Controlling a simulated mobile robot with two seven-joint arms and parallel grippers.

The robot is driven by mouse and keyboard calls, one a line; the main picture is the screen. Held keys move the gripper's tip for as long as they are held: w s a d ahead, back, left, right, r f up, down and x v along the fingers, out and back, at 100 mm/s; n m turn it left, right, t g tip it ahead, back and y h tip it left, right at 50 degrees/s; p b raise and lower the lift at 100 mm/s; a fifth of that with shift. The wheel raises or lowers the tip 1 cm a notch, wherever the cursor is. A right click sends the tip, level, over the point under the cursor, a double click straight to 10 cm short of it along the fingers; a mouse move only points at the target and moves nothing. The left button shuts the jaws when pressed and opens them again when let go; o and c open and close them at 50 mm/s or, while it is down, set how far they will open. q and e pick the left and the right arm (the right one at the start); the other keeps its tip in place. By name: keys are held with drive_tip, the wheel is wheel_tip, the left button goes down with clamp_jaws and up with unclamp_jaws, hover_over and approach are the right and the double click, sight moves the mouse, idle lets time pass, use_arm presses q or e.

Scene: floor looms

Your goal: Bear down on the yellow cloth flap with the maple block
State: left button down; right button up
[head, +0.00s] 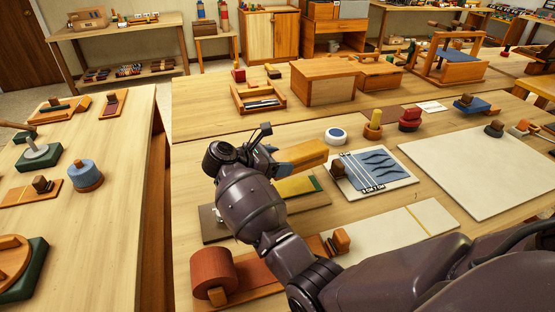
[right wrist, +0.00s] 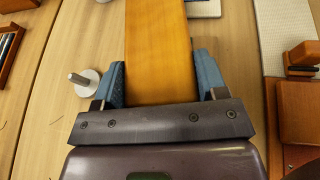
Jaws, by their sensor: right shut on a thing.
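The maple block (head: 303,154) is a long orange-tan wooden bar. My right gripper (head: 284,163) is shut on it, with a blue finger showing at its near end. In the right wrist view the block (right wrist: 158,40) lies between both blue fingers of the gripper (right wrist: 161,82) and points away from the palm. The yellow cloth flap (head: 297,187) lies on a dark board on the table, just below the block in the head view. The block appears raised above the flap; I cannot tell the gap. My forearm hides part of the board. My left gripper is not in view.
Right of the block is a white board with blue cloth strips (head: 372,168). A red-brown roller (head: 213,272) stands at the front left, and a large pale mat (head: 478,168) lies at the right. A white disc with a peg (right wrist: 87,82) stands beside the gripper.

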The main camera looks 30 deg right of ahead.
drive_tip(key=shift+a, duration=0.45)
drive_tip(key=shift+f, duration=0.15)
drive_tip(key=shift+s+d+f, duration=0.1)
drive_tip(key=shift+s+f, duration=0.05)
drive_tip(key=shift+f, duration=0.5)
wheel_tip(320, 180, down, 3)
drive_tip(key=shift+r+b, duration=0.15)
drive_tip(key=shift+b, duration=0.5)
drive_tip(key=shift+f, duration=0.35)
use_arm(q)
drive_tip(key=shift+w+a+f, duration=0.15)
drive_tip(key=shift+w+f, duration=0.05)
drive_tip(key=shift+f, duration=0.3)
use_arm(e)
drive_tip(key=shift+f, duration=0.55)
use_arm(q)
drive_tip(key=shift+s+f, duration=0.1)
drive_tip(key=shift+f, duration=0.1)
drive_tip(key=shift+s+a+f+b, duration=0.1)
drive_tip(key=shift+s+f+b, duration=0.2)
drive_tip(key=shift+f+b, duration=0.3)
use_arm(e)
drive_tip(key=shift+f, duration=0.55)
drive_tip(key=shift+s+f, duration=0.1)
drive_tip(key=shift+f, duration=0.25)
